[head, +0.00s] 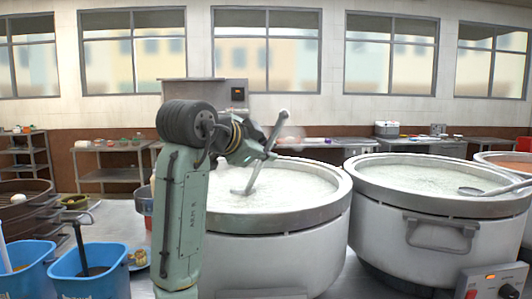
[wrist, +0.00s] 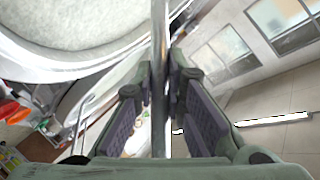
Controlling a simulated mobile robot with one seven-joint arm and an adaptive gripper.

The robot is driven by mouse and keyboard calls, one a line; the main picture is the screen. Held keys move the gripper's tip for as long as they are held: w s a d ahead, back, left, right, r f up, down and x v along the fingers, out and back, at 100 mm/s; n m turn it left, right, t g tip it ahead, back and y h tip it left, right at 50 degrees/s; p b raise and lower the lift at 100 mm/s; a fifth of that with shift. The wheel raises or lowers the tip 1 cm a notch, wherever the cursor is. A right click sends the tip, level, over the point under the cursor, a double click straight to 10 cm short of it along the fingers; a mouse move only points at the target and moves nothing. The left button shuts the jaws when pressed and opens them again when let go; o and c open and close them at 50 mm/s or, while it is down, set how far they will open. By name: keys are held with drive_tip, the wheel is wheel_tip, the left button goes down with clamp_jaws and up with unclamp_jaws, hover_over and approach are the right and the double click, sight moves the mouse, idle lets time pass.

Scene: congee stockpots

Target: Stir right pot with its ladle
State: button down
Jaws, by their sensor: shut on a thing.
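My gripper (head: 266,150) is shut on the metal handle of a ladle (head: 277,130), which slants down into the nearer pot (head: 275,221) left of the right pot. Its lower end meets the white congee there. In the wrist view the handle (wrist: 160,40) runs between the fingers of my gripper (wrist: 160,85). The right pot (head: 390,232) is a wide grey vessel of pale congee. Another ladle (head: 485,190) rests in it, its handle reaching over the right rim. My gripper is apart from that pot and ladle.
Blue buckets (head: 90,272) stand at the lower left beside dark stacked steamers (head: 22,215). A control box (head: 495,284) sits before the right pot. A third pot (head: 508,160) with orange contents is at the far right. Counters line the back wall.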

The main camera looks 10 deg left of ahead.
wheel_tip(320, 180, up, 8)
drive_tip(key=p, duration=0.6)
drive_tip(key=shift+r, duration=2.9)
drive_tip(key=shift+f+b, duration=0.1)
drive_tip(key=shift+b, duration=0.2)
drive_tip(key=shift+m+t+b, duration=0.7)
drive_tip(key=shift+b, duration=0.1)
drive_tip(key=shift+d, duration=0.2)
